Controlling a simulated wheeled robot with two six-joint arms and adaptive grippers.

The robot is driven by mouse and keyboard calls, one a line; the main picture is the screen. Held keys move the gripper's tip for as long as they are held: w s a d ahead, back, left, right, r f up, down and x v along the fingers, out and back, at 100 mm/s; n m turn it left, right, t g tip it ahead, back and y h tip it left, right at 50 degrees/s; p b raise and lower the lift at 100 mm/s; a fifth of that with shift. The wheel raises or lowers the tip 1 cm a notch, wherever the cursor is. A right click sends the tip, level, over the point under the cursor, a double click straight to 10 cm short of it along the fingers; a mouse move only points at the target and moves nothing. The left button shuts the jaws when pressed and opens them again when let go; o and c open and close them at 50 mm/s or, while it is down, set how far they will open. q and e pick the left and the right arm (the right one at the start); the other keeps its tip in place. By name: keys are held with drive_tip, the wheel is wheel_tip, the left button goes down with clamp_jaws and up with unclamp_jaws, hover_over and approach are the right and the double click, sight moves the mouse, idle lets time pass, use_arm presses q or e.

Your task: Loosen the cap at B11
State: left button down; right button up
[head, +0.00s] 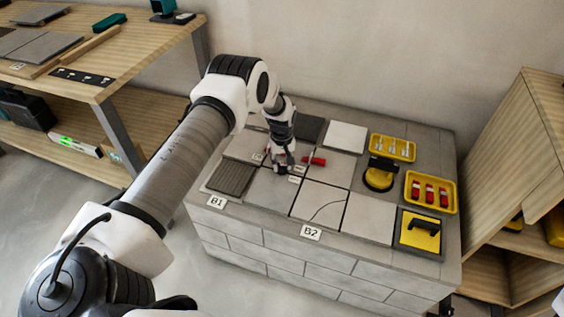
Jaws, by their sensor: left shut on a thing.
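My left gripper (283,168) reaches down to the joints between the grey tiles on the block-built bench. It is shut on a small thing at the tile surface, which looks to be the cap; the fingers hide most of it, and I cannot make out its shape. Small white labels (295,179) stand beside the fingers, too small to read. A red piece (314,161) shows on the tiles just right of the gripper, apart from the fingers. My right gripper is not in view.
Larger labels B1 (217,201) and B2 (311,233) mark the bench's front edge. On the right are a yellow tray of red pieces (409,194), a yellow tray of pale pieces (373,148), a yellow-black tool (379,175) and a yellow pad with a black handle (404,234). Wooden shelves (130,65) flank the bench.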

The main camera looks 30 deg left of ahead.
use_arm(q)
drive_tip(key=n+p, duration=0.1)
drive_tip(key=n, duration=0.5)
drive_tip(key=shift+s+n, duration=0.1)
drive_tip(key=shift+n, duration=0.2)
drive_tip(key=n+p, duration=0.1)
drive_tip(key=n, duration=0.5)
drive_tip(key=shift+f+n, duration=0.1)
drive_tip(key=shift+n, duration=0.2)
drive_tip(key=c, duration=0.8)
unclamp_jaws()
wheel_tip(320, 180, up, 12)
